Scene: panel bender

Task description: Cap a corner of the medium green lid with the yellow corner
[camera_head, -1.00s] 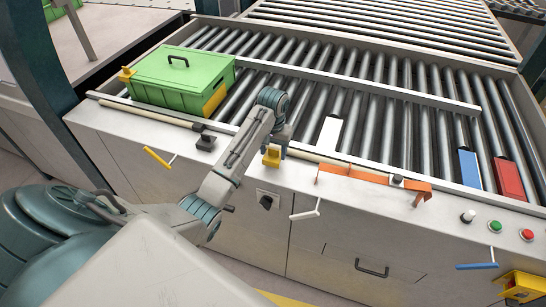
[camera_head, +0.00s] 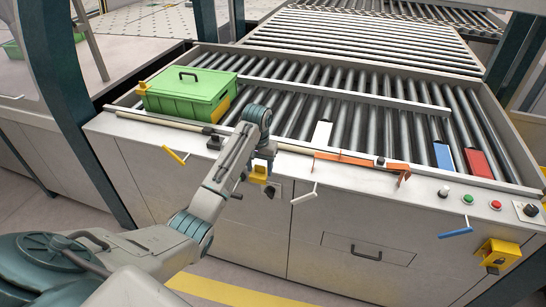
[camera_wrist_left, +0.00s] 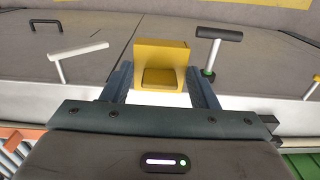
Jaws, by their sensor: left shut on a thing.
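The green lid (camera_head: 205,84) with a dark handle sits on a green box at the left end of the roller bed. A yellow corner piece (camera_head: 142,89) is at the lid's left corner, and a yellow patch (camera_head: 221,109) shows on the box's right side. My left gripper (camera_head: 263,160) is shut on the yellow corner (camera_head: 259,174), in front of the machine's front edge, to the right of the box and apart from it. The left wrist view shows this yellow corner (camera_wrist_left: 160,58) between the two fingers. My right gripper is in neither view.
An orange bracket (camera_head: 350,159) lies on the front ledge, right of my gripper. White (camera_head: 322,133), blue (camera_head: 444,156) and red (camera_head: 477,163) pieces lie on the rollers. Lever handles (camera_head: 304,195) stick out from the front face. A long rail crosses the rollers.

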